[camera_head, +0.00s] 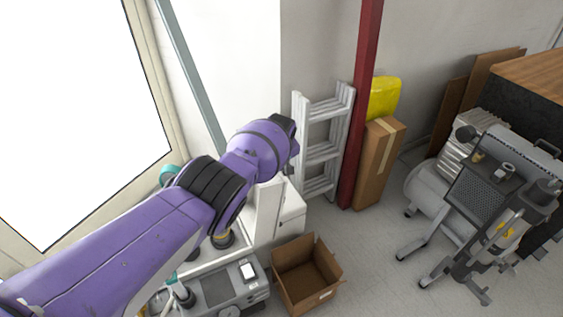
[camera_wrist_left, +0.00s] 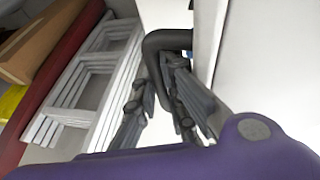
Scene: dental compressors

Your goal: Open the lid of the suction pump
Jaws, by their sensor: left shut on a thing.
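The suction pump appears to be the white box-like unit (camera_head: 291,214) below my left wrist in the head view. A white panel (camera_head: 268,208) stands upright at its left side; I cannot tell for sure whether it is the lid. In the left wrist view, a black bent handle (camera_wrist_left: 166,39) sits against a white surface (camera_wrist_left: 262,60). My left gripper (camera_wrist_left: 163,78) is shut on this handle, with its fingers partly overlapping it. In the head view, my own purple arm and wrist hide the fingers and the handle. My right gripper is not in view.
An open cardboard box (camera_head: 305,276) stands on the floor in front of the white unit. A grey ladder (camera_head: 322,145), a red post (camera_head: 360,110) and a tall carton (camera_head: 378,165) stand behind. A compressor (camera_head: 485,195) is at right. Floor between is clear.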

